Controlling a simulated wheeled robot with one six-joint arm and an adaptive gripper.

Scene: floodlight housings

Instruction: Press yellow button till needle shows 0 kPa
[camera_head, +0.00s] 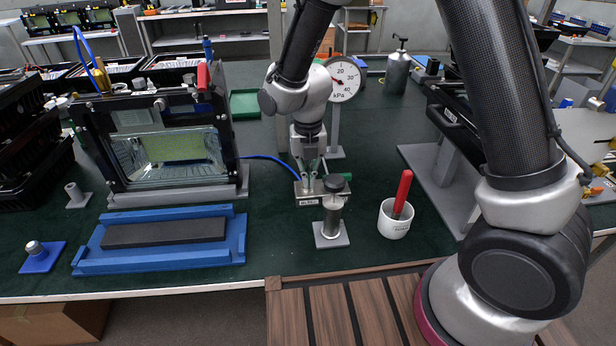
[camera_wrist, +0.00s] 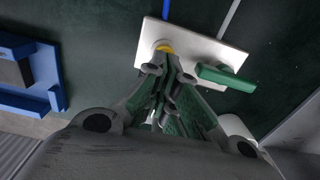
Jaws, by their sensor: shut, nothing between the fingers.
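The yellow button (camera_wrist: 164,47) sits on a pale plate (camera_wrist: 206,47) in the wrist view, just beyond my fingertips. My gripper (camera_wrist: 167,68) is shut and empty, pointing down at the plate. The picture does not settle whether the tips touch the button. In the head view my gripper (camera_head: 313,180) is over the same plate (camera_head: 307,199) and hides the button. The round white gauge (camera_head: 344,80), marked kPa, stands behind my gripper on a grey post. Its 20, 30 and 40 show. A red needle lies toward the left, below 20; its exact reading is unclear.
A green lever (camera_wrist: 225,77) is on the plate, right of my fingers. A dark-topped cylinder (camera_head: 333,215) stands in front. A white cup (camera_head: 394,220) with a red-handled tool is right; a blue fixture (camera_head: 90,262) and floodlight housing (camera_head: 228,160) are left.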

